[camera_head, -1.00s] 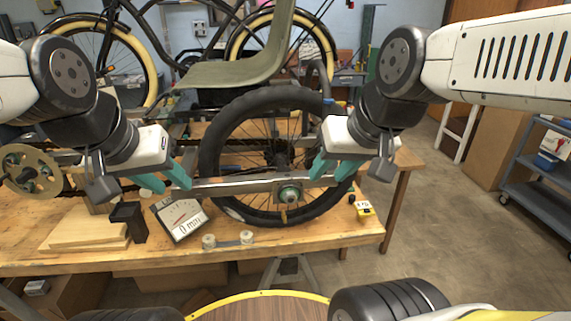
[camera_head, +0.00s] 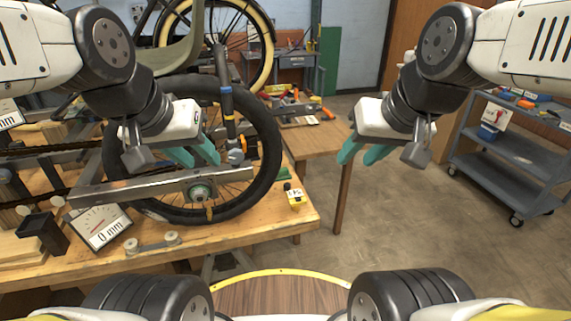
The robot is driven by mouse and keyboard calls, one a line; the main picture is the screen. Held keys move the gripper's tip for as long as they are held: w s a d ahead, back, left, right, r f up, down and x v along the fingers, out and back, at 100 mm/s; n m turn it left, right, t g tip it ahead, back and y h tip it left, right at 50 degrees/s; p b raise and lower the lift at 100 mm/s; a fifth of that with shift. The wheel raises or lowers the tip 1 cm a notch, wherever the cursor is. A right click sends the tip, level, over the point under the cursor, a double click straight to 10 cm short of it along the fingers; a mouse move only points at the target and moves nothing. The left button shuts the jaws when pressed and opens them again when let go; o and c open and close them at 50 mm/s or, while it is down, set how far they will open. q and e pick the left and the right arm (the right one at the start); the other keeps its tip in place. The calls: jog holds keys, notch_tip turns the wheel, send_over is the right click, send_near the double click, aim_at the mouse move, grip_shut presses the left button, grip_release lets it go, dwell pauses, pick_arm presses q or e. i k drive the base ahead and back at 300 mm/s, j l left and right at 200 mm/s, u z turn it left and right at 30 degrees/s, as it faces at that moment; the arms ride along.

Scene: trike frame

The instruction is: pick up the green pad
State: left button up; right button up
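A small green piece, which looks like the green pad (camera_head: 284,173), lies on the workbench near its right end.
A second wooden table (camera_head: 310,140) stands behind. A grey cart (camera_head: 500,165) stands at right. Open floor lies between.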

aim_at(284, 174)
jog(key=i+u, duration=0.2)
jog(key=u, duration=0.3)
jog(key=i+u, duration=0.2)
jog(key=u, duration=0.25)
